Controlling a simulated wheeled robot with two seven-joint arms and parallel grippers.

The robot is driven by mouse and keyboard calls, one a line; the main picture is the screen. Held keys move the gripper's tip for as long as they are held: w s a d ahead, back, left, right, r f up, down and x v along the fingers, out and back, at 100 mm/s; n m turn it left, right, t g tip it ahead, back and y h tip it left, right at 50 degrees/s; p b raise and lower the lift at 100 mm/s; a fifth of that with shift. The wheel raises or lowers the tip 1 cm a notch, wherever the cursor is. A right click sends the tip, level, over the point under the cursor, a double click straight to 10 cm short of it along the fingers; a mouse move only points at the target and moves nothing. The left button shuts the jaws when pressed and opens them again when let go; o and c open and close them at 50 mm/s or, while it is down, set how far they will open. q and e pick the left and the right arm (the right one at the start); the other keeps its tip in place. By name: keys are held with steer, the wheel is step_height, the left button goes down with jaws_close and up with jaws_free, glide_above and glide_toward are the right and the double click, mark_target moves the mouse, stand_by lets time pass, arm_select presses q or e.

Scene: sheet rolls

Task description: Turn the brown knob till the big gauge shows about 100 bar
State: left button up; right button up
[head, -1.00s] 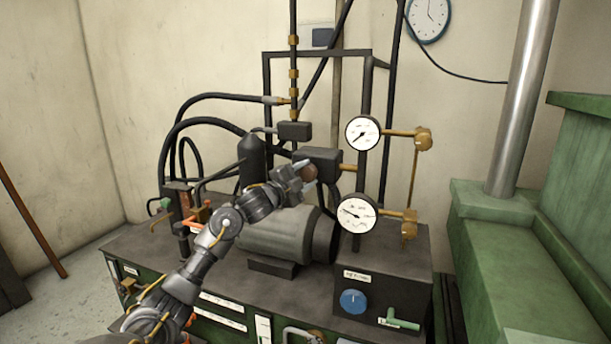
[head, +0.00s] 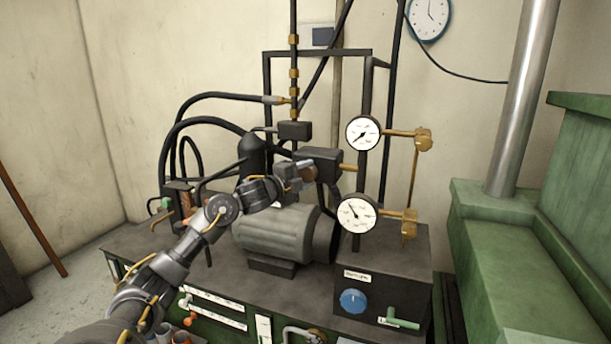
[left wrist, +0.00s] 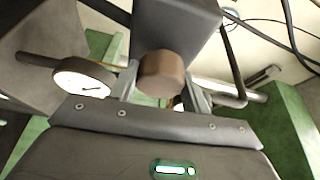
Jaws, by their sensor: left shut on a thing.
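The brown knob (head: 309,172) sits on the front of a dark valve block (head: 320,158) above the motor. It shows large in the left wrist view (left wrist: 161,73), between the two fingers. My left gripper (head: 300,172) is shut on this knob. The bigger, lower gauge (head: 357,214) has a white face, and its needle points up and to the left; its numbers are too small to read. A smaller gauge (head: 363,133) hangs above it. One gauge face (left wrist: 83,79) shows in the left wrist view; I cannot tell which. My right gripper is out of view.
A dark box with a blue knob (head: 353,301) and a green lever (head: 402,320) stands at the front right. Black hoses (head: 215,97) curve behind the arm. A green machine (head: 500,215) with a steel column stands right.

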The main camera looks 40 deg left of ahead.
arm_select(q)
steer(key=o, duration=1)
steer(key=shift+s+f, duration=0.1)
steer(key=shift+s, duration=0.15)
steer(key=s+b, duration=0.5)
steer(key=s, duration=0.5)
steer(key=shift+s+a, duration=0.15)
steer(key=shift+a, duration=0.15)
